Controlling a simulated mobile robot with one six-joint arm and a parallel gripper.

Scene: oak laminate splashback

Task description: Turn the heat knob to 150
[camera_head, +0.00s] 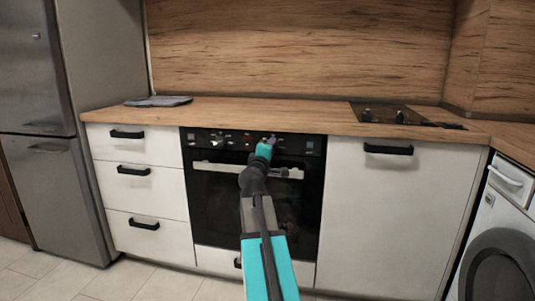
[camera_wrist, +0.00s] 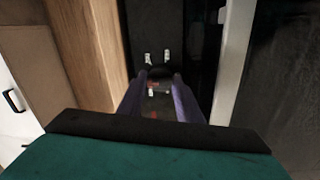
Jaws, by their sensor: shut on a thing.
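The black built-in oven (camera_head: 205,176) has a control panel (camera_head: 200,137) with several knobs and small marks along its top. My gripper (camera_head: 271,140) reaches the panel right of its middle. In the wrist view its two purple fingers (camera_wrist: 161,78) are shut on a dark knob (camera_wrist: 160,71), one finger on each side. I take this to be the heat knob; its label is not readable. Pale marks (camera_wrist: 157,57) show on the black panel just beyond the knob. The knob's pointer and the number 150 cannot be made out.
The oven's handle bar (camera_head: 215,168) runs below the panel, under my arm. The wooden worktop (camera_head: 270,117) is just above, with a hob (camera_head: 385,114) at right and a folded grey cloth (camera_head: 158,101) at left. White drawers (camera_head: 137,184) and a white cupboard (camera_head: 385,215) flank the oven.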

